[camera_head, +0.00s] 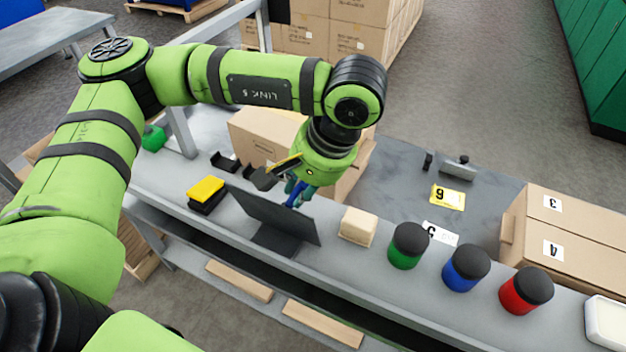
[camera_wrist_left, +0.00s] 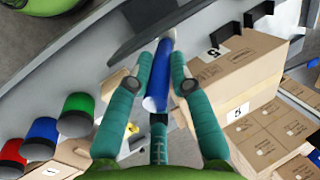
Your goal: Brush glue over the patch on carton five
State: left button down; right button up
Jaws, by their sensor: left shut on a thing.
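My left gripper (camera_head: 297,192) is shut on a blue handle (camera_head: 293,198), just behind a dark upright panel (camera_head: 275,215) on the counter. In the left wrist view the blue handle (camera_wrist_left: 157,85) lies between the teal fingers of my left gripper (camera_wrist_left: 157,62). Its far end runs toward the dark panel, and I cannot make out bristles. Brown cartons (camera_head: 265,133) stand behind the gripper, partly hidden by my arm. In the wrist view, the carton beside the fingers (camera_wrist_left: 225,85) bears white number labels, one seemingly a 5. I cannot make out a patch. My right gripper is out of view.
Green (camera_head: 408,245), blue (camera_head: 466,268) and red (camera_head: 526,290) black-lidded jars line the counter's front, right of a beige block (camera_head: 358,226). A yellow-topped black block (camera_head: 206,194) sits left of the panel. Cartons marked 3 and 4 (camera_head: 580,235) stand at the right.

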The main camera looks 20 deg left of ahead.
pick_arm(q)
jog(key=shift+s+f, duration=0.15)
jog(key=shift+s, duration=0.05)
